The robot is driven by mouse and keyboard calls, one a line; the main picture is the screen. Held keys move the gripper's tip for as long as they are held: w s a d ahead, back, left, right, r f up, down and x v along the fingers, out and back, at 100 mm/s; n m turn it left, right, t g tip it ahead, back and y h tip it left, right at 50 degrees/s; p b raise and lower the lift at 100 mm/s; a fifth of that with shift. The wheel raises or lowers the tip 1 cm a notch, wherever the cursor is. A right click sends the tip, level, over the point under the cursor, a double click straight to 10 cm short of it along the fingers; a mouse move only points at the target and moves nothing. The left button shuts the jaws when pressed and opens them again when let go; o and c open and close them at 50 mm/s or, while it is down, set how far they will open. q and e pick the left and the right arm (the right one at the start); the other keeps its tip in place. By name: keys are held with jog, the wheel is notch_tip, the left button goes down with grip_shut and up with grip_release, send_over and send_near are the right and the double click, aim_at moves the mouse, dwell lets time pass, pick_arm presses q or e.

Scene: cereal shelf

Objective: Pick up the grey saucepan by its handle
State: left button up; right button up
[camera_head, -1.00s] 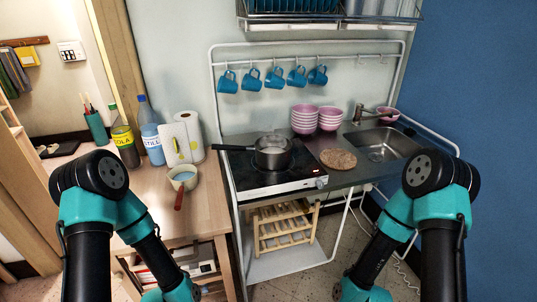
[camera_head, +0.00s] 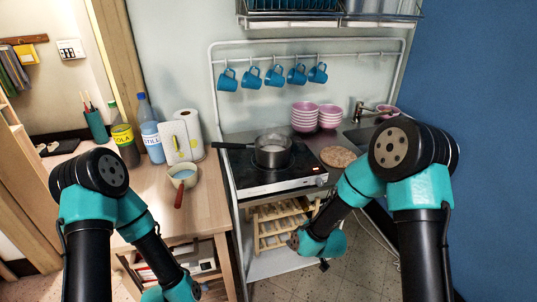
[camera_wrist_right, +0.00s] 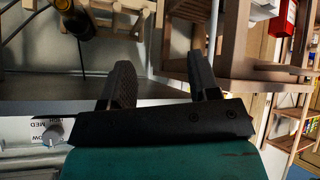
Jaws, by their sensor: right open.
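The grey saucepan (camera_head: 272,157) stands upright on the black hob, with pale contents and faint steam. Its dark handle (camera_head: 232,147) points left, past the hob's edge over the wooden table. My right gripper (camera_wrist_right: 162,72) is open, with nothing between its fingers. In the head view my right arm reaches in front of the stove, low and to the right of the pan, and the gripper is hard to make out there. The right wrist view does not show the saucepan. My left arm bends down to the bottom edge of the head view; its gripper is out of sight.
A cream pan (camera_head: 184,173) with a red handle sits on the wooden table (camera_head: 155,195), near a paper towel roll (camera_head: 189,128) and bottles. Pink bowls (camera_head: 304,117) and a round brown board (camera_head: 338,157) are right of the hob. A wooden rack (camera_head: 270,236) stands below.

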jog(key=w+a+r+n+t, duration=0.1)
jog(key=w+a+r+n, duration=0.1)
jog(key=a+r, duration=0.1)
jog(key=w+a+r+n+t+y, duration=0.1)
jog(key=w+a+r+n, duration=0.1)
jog(key=r, duration=0.4)
jog(key=w+a+r+n+t+y, duration=0.1)
jog(key=w+a+r+n, duration=0.2)
jog(key=a+r, duration=0.2)
jog(key=shift+w+a+r+t, duration=0.2)
jog(key=shift+w+a+t, duration=0.2)
jog(key=shift+a, duration=0.15)
jog(key=w+a+r+n+t+y, duration=0.1)
jog(key=a+r+n, duration=0.4)
jog(key=r, duration=0.6)
jog(key=shift+w+a+t+y, duration=0.25)
jog(key=shift+a+t+y, duration=0.35)
jog(key=shift+a+y, duration=0.45)
jog(key=shift+a, duration=0.2)
send_near(221, 147)
jog(key=x, duration=0.5)
jog(key=shift+a, duration=0.2)
jog(key=shift+w+a, duration=0.25)
jog(key=shift+w, duration=0.15)
